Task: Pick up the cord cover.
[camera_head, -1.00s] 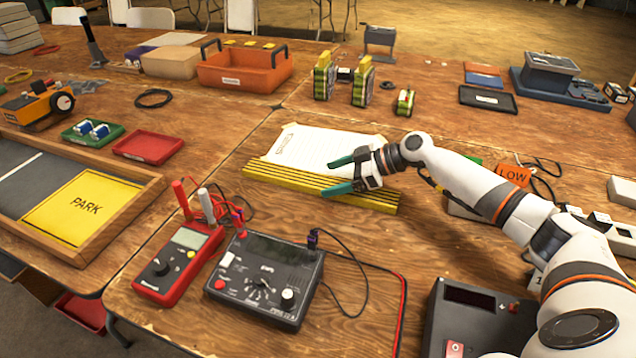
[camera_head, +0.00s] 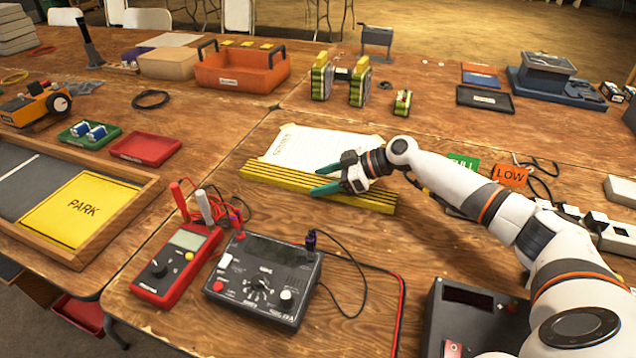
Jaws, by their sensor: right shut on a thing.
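The cord cover (camera_head: 275,178) is a long yellow strip with dark grooves. It lies on the wooden table along the front edge of a white paper sheet (camera_head: 306,146). My right gripper (camera_head: 322,181) reaches in from the right with green fingers. The fingers are close together at the middle of the strip, and the gripper is shut on it. The fingertips partly cover the strip, and the strip appears to rest at table height. My left gripper does not show.
A red multimeter (camera_head: 178,262) and a black power supply (camera_head: 262,280) with cables stand in front of the strip. Green and orange tags (camera_head: 510,177) and white power blocks (camera_head: 604,228) lie to the right. An orange toolbox (camera_head: 240,72) stands behind. Bare wood surrounds the strip's left end.

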